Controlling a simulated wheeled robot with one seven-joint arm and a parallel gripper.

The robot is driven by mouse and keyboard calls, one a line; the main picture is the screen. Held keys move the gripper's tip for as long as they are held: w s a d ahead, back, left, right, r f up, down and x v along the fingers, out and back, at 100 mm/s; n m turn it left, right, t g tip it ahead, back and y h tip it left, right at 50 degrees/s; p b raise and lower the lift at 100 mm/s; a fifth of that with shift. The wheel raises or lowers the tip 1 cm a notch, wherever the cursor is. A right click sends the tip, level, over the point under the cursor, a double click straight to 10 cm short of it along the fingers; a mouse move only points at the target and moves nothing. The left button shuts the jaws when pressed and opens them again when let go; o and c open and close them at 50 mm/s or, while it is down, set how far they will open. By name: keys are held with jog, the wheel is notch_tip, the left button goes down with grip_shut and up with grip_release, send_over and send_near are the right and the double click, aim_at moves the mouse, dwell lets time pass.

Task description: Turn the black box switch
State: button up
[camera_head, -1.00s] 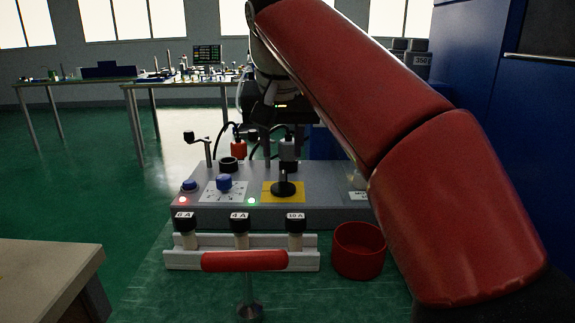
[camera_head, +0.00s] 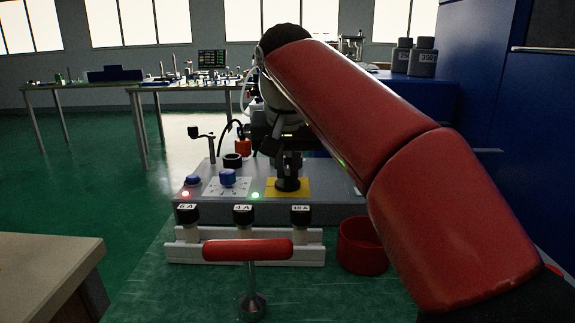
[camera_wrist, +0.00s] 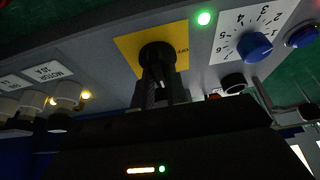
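The black rotary switch (camera_head: 287,185) sits on a yellow plate on the grey box's top. In the wrist view the switch (camera_wrist: 158,54) is a round black knob with a raised grip, and "OFF" is lettered beside it on the yellow plate (camera_wrist: 128,46). My gripper (camera_head: 288,172) points down right over the switch, hiding part of it. In the wrist view the fingertips of my gripper (camera_wrist: 158,82) lie close together at the switch's grip, one on each side. The dark shapes merge, so I cannot tell whether the fingers press on it.
A blue knob (camera_head: 227,177) with a dial, a blue button (camera_head: 193,180), a red light (camera_head: 185,194) and a green light (camera_head: 255,195) are left of the switch. In front stand a fuse rack (camera_head: 185,255), a red-handled tool (camera_head: 247,250) and a red cup (camera_head: 361,247).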

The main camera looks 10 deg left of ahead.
grip_shut()
jog(key=shift+r+n, duration=0.1)
jog(key=shift+n, duration=0.2)
jog(key=n+y+p, duration=0.1)
jog(key=n+p, duration=0.1)
jog(key=n, duration=0.1)
jog(key=shift+d+r+p, duration=0.1)
jog(key=shift+r+p, duration=0.05)
jog(key=shift+p, duration=0.2)
jog(key=n+g+y+p, duration=0.1)
jog(key=n+p, duration=0.1)
jog(key=n+y+p, duration=0.1)
jog(key=n, duration=0.2)
jog(key=shift+w+n+g+p, duration=0.1)
jog(key=shift+n+g+p, duration=0.2)
jog(key=shift+g+p, duration=0.1)
jog(key=n+g+p, duration=0.1)
jog(key=n, duration=0.1)
jog(key=n+p, duration=0.1)
jog(key=n, duration=0.1)
jog(key=shift+n+g+y, duration=0.3)
jog(key=shift+g, duration=0.1)
jog(key=shift+n+g, duration=0.8)
jog(key=shift+n, duration=1.3)
